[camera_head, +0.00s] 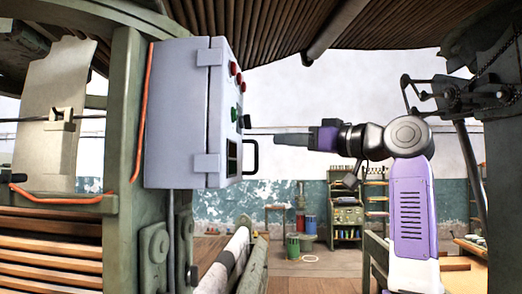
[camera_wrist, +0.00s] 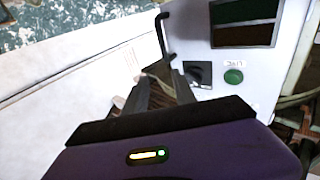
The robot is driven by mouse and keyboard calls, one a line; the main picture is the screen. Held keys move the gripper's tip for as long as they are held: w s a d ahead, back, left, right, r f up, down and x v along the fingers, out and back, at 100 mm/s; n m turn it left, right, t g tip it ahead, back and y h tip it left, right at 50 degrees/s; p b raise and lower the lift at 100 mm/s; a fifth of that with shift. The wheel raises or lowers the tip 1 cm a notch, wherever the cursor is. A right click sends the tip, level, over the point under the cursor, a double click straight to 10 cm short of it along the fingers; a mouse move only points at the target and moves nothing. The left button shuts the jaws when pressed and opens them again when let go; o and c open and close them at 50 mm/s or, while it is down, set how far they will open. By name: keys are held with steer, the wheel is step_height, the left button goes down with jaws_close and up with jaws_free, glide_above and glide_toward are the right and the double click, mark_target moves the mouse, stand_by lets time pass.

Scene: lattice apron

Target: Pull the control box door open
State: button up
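The control box (camera_head: 180,115) is a pale grey cabinet fixed to a green post at the left of the head view. Its door (camera_head: 217,110) has hinge blocks on the near side and looks closed against the box. A black bar handle (camera_head: 251,157) stands out low on the door face; it also shows at the top of the wrist view (camera_wrist: 162,35). My gripper (camera_head: 276,140) points left at the door, right of and slightly above the handle, apparently apart from it. In the wrist view its dark fingers (camera_wrist: 163,78) are spread with nothing seen held between them.
The door face carries red buttons (camera_head: 234,68), a green button (camera_wrist: 233,76), a dark rotary knob (camera_wrist: 198,73) and a dark window (camera_wrist: 245,22). An orange cable (camera_head: 143,110) runs along the post. Dark machinery (camera_head: 465,95) stands at the right. Shelves (camera_head: 347,215) stand far behind.

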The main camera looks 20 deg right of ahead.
steer(key=w+a+f+g+p, duration=0.1)
steer(key=w+a+f+p, duration=0.1)
steer(key=w, duration=0.4)
steer(key=shift+w+a+n+p, duration=0.4)
steer(key=shift+a+p, duration=0.25)
steer(key=shift+a, duration=0.6)
jaws_close()
stand_by(0.5)
